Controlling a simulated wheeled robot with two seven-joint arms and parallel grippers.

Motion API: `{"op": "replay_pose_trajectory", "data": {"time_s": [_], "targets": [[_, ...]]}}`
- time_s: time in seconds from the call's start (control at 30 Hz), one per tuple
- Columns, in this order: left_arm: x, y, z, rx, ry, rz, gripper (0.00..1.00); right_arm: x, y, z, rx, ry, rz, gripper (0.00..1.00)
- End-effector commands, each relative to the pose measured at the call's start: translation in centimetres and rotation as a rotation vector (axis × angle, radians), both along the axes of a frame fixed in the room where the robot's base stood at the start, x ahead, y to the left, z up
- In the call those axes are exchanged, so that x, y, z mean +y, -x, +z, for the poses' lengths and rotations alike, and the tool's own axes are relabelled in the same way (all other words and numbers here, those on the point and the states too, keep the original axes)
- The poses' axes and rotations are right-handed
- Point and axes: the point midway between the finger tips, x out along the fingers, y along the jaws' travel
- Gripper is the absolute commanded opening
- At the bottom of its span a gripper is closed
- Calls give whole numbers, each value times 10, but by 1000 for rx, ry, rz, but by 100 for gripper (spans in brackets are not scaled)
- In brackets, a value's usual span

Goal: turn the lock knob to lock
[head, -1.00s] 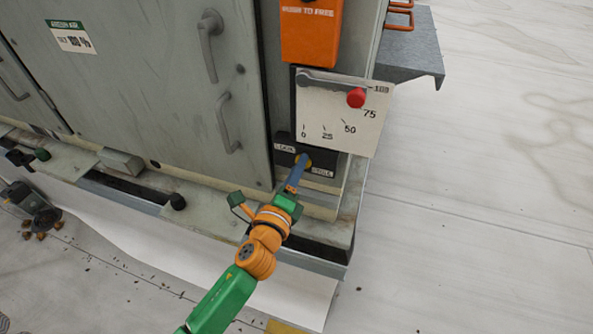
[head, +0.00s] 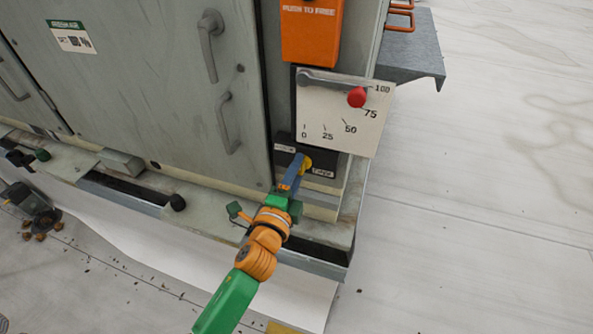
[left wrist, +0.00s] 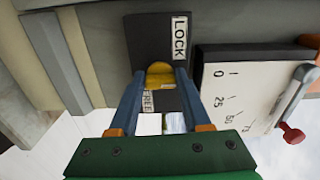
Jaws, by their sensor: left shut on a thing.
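The lock knob is yellow and sits on a dark plate (left wrist: 155,38) low on the cabinet's corner. In the left wrist view the knob (left wrist: 160,72) is between the fingertips of my left gripper (left wrist: 158,78), which is shut on it. The plate bears a LOCK label (left wrist: 180,38) and a FREE label (left wrist: 148,100). In the head view the knob (head: 306,161) shows just beside the blue fingers of my left gripper (head: 297,168). The fingers hide part of the knob, so its exact pointing is hard to tell. My right gripper is not in view.
A dial plate (head: 330,118) with a 0 to 100 scale and a red-knobbed lever (head: 356,97) sits just above the knob. An orange box (head: 311,35) is above that. A cabinet door with grey handles (head: 227,125) is to the left. Open floor lies right.

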Motion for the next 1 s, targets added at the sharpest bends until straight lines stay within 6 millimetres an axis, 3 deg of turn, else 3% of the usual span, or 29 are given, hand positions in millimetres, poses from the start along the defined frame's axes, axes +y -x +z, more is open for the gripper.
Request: {"op": "replay_pose_trajectory", "data": {"time_s": [0.27, 0.3, 0.4, 0.73, 1.0], "targets": [[0, 0, 0, 1, 4, -1, 0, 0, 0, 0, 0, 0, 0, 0], [0, 0, 0, 1, 4, -1, 50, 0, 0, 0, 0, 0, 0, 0], [0, 0, 0, 1, 3, -1, 77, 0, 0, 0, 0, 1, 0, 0], [1, 4, -1, 0, 1, 0, 78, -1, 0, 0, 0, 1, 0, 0], [17, 55, -2, 3, 2, -1, 78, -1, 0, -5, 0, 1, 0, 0]]}}
